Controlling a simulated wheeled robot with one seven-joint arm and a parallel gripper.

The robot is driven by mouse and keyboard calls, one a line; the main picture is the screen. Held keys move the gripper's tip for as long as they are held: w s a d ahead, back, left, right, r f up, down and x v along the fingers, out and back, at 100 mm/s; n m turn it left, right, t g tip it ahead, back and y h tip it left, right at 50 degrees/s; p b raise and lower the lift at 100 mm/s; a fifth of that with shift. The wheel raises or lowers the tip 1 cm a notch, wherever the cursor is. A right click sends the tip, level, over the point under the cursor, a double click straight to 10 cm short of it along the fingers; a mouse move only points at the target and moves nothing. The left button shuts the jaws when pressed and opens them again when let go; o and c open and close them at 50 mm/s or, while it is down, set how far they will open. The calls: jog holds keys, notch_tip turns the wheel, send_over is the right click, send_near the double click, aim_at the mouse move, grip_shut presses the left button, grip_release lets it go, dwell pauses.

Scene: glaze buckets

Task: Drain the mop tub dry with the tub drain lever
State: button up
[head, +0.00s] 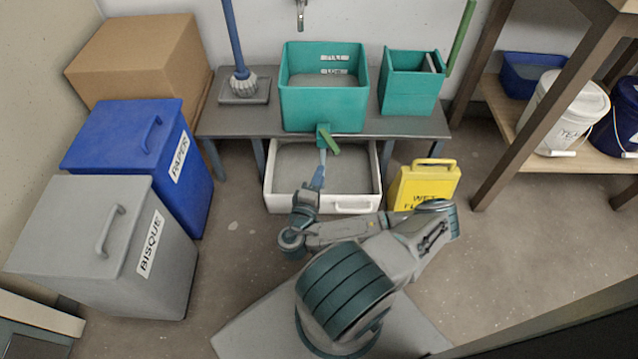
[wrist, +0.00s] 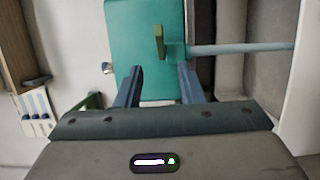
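The teal mop tub (head: 323,108) stands on a grey bench, with grey liquid inside below its labelled marks. At its front is a teal spout with a green drain lever (head: 328,139), slanted in the head view. The lever also shows in the wrist view (wrist: 159,42). A thin pale-blue stream (wrist: 240,48) runs from the spout toward the white basin (head: 350,204) below. My gripper (head: 318,174) is in front of the tub, below the spout. In the wrist view its two blue fingers are apart and empty, with the lever beyond their tips.
A yellow wet-floor sign (head: 424,187) stands right of the basin. A smaller teal bucket (head: 408,85) and a blue mop handle (head: 233,40) flank the tub. Blue (head: 135,140) and grey (head: 90,230) bins stand left. A shelf with buckets is at right. The right floor is open.

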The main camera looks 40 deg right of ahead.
dwell(0.3)
jog(key=shift+d+n, duration=0.1)
jog(key=shift+n, duration=0.2)
grip_shut()
jog(key=n+t+y+p, duration=0.2)
jog(key=n+t+y, duration=0.65)
jog(key=n, duration=1.65)
send_near(329, 141)
jog(key=t+h, duration=0.1)
jog(key=h, duration=0.1)
jog(key=s+d+r+n+g+y, duration=0.1)
jog(key=s+d+n+y, duration=0.3)
jog(key=n, duration=0.7)
jog(key=s+d+n+g+y, duration=0.1)
jog(key=d+n+y, duration=0.55)
jog(key=n, duration=0.45)
jog(key=w+a+h+b, duration=0.1)
jog(key=w+a+b, duration=0.2)
jog(key=w, duration=0.7)
jog(key=shift+a, duration=0.75)
